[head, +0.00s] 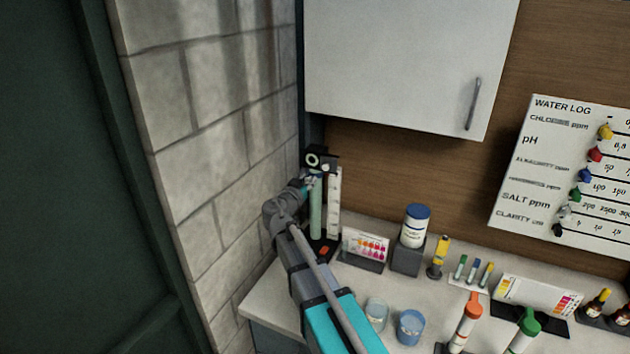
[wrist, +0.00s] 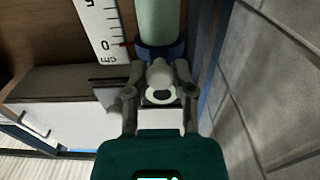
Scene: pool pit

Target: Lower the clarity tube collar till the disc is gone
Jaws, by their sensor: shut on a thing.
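The clarity tube (head: 316,212) is a pale green upright cylinder in the corner by the block wall; it also shows in the wrist view (wrist: 158,18). A white scale (head: 334,205) stands beside it. In the wrist view, a dark blue collar (wrist: 150,50) rings the tube, with a red pointer near the scale's 0 mark. My gripper (wrist: 160,82) is shut on the collar's pale grip, near the tube's upper end in the head view (head: 309,184). A black head with a pale ring (head: 314,159) sits above the tube. I cannot make out the disc.
The block wall (head: 200,110) is close on the left, and a white cabinet (head: 400,60) hangs above. Right along the counter are a colour chart (head: 364,247), a blue-lidded jar (head: 414,226), two cups (head: 410,327) and several bottles. A water log board (head: 560,170) hangs behind.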

